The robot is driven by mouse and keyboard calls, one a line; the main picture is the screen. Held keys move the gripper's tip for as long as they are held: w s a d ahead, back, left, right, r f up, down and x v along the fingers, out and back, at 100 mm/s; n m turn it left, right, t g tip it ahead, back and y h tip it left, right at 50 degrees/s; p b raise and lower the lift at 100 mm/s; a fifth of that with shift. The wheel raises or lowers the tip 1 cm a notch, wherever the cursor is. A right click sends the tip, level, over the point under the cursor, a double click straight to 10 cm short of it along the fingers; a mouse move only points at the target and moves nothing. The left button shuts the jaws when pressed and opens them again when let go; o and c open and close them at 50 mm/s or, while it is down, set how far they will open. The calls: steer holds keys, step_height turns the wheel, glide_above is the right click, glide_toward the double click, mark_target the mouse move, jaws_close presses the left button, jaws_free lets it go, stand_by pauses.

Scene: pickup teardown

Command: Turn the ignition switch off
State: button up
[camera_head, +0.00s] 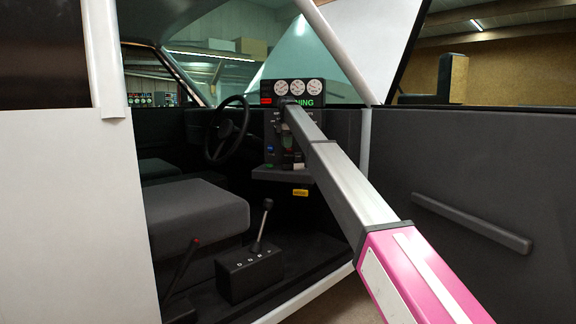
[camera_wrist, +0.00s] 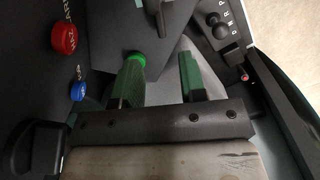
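The dash panel (camera_head: 284,91) with three round gauges shows in the head view. Green letters ending in "NING" (camera_head: 303,101) are lit under the gauges, partly covered by my arm. My arm reaches to the control panel below them, and my gripper is hidden there. In the wrist view my gripper (camera_wrist: 160,70) has two dark green fingers spread apart, with nothing between them. A bright green round part (camera_wrist: 137,60) is by the left fingertip; I cannot tell whether they touch. I cannot tell for sure which part is the ignition switch.
A red button (camera_wrist: 64,38) and a blue button (camera_wrist: 78,91) are left of the fingers. A steering wheel (camera_head: 228,129), seat (camera_head: 193,211) and shift lever box (camera_head: 249,273) stand in the cab. The open door (camera_head: 468,200) is at right.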

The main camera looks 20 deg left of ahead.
mark_target(294, 166)
step_height(294, 166, down, 10)
steer(key=shift+f, duration=0.1)
jaws_close()
stand_by(0.4)
